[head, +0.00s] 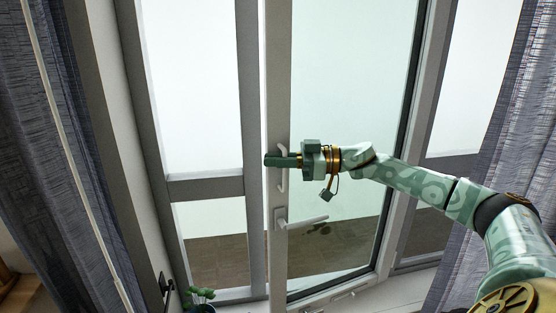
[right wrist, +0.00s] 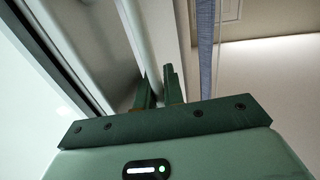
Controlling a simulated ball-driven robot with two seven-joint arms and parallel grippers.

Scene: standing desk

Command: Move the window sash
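The window sash (head: 277,100) is a tall, light grey-framed glass panel in the middle of the head view. It seems to stand at an angle to the fixed frame, with its near edge at the left. A white vertical pull handle (head: 283,182) sits on that edge, above a lever handle (head: 305,222) that points right. My right gripper (head: 280,160) is at the pull handle's upper part. In the right wrist view, the fingers (right wrist: 160,88) sit closely on both sides of the white handle bar (right wrist: 142,40). My left gripper is out of view.
Blue-grey curtains hang at the left (head: 50,150) and right (head: 505,130). A fixed window frame (head: 205,186) stands left of the sash. A small potted plant (head: 200,295) is at the bottom, below the fixed pane.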

